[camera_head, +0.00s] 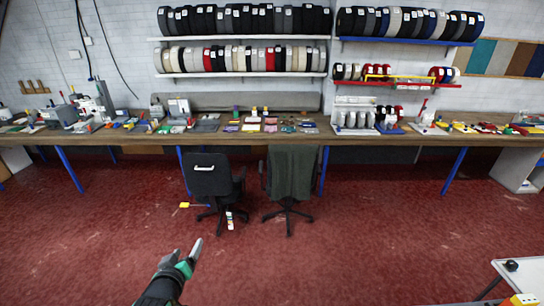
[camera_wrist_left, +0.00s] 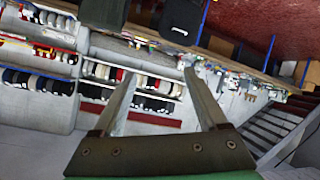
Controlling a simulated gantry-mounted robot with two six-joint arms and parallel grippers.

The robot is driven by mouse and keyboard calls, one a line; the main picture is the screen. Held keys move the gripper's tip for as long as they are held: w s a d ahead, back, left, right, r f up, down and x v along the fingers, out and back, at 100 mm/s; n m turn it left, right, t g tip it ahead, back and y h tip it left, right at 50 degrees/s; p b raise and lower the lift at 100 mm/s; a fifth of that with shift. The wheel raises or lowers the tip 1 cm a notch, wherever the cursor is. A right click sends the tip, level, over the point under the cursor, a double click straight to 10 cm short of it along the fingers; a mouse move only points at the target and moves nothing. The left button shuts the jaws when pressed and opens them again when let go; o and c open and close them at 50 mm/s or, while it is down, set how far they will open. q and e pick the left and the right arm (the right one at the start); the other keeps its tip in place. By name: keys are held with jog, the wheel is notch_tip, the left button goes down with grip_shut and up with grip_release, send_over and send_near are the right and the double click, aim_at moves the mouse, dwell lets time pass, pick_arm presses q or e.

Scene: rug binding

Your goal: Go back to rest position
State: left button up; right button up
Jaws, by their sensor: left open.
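My left gripper (camera_head: 192,254) reaches up from the bottom of the head view, over the bare red floor, well short of the workbench. In the left wrist view its two fingers (camera_wrist_left: 158,98) stand apart with nothing between them, so it is open and empty. Behind the fingers, the wrist view shows the bench and the shelves of rolls, tilted. My right gripper does not show in either view.
A long wooden workbench (camera_head: 400,140) with many small items runs along the wall. Shelves of binding rolls (camera_head: 245,60) hang above it. Two office chairs, one black (camera_head: 210,175) and one dark green (camera_head: 291,172), stand before it. A white table (camera_head: 520,272) is at lower right. Red floor (camera_head: 360,230) is mostly clear.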

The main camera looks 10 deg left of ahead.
pick_arm(q)
jog(key=d+r+m+t+h, duration=0.1)
jog(key=d+r+t, duration=0.2)
jog(key=r, duration=0.7)
jog(key=s+d+r+m+t, duration=0.15)
jog(key=d+r, duration=0.25)
jog(key=r, duration=0.6)
jog(key=d+r+t+h, duration=0.1)
jog(key=d+r+t, duration=0.2)
jog(key=r, duration=0.7)
jog(key=s+d+r+m+t+h, duration=0.1)
jog(key=s+d+r+m+t, duration=0.1)
jog(key=s+r, duration=0.6)
jog(key=s+d+r+m+t+h, duration=0.2)
jog(key=s+r+m+t, duration=0.2)
jog(key=s+r, duration=0.5)
notch_tip(320, 180, up, 2)
jog(key=shift+s+d+r+t+p, duration=0.2)
jog(key=shift+s+d+t+p, duration=0.15)
jog(key=shift+t, duration=0.4)
